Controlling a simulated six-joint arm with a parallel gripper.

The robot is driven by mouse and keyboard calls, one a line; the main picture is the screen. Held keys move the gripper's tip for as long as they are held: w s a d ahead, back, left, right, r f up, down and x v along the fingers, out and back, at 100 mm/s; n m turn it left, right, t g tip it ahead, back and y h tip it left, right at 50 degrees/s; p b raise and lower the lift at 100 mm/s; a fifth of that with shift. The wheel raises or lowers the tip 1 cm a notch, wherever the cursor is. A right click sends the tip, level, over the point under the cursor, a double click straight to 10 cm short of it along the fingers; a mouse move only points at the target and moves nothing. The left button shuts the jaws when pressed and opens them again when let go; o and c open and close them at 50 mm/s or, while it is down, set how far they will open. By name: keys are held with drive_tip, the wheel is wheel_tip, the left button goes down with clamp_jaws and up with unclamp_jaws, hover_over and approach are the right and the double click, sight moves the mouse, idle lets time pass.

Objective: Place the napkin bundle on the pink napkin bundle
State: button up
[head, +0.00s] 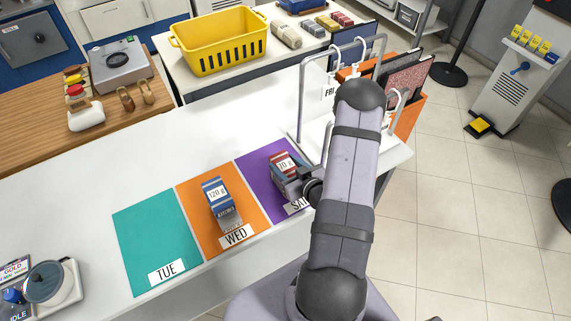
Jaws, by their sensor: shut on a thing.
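My gripper (290,186) is shut on a small red and grey-blue labelled block (284,166) over the purple SAT mat (253,168). My arm and gripper hide part of the block, and I cannot tell whether it touches the mat. A similar blue and grey block (221,200) with a "120 g" label stands on the orange WED mat (190,205). On the back table, a beige bundle (286,34) lies beside several small yellow, grey and reddish bundles (327,23). I cannot clearly tell which one is the pink napkin bundle.
A teal TUE mat (145,235) is empty at the left. A metal rack (303,95) and an orange file box (408,122) stand at the right end of the white counter. A yellow basket (218,42) stands on the back table.

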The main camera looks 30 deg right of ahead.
drive_tip(key=shift+f, duration=0.1)
drive_tip(key=o, duration=1.1)
drive_tip(key=shift+r, duration=0.2)
drive_tip(key=shift+s, duration=0.25)
drive_tip(key=shift+p+v, duration=0.75)
drive_tip(key=shift+v, duration=5)
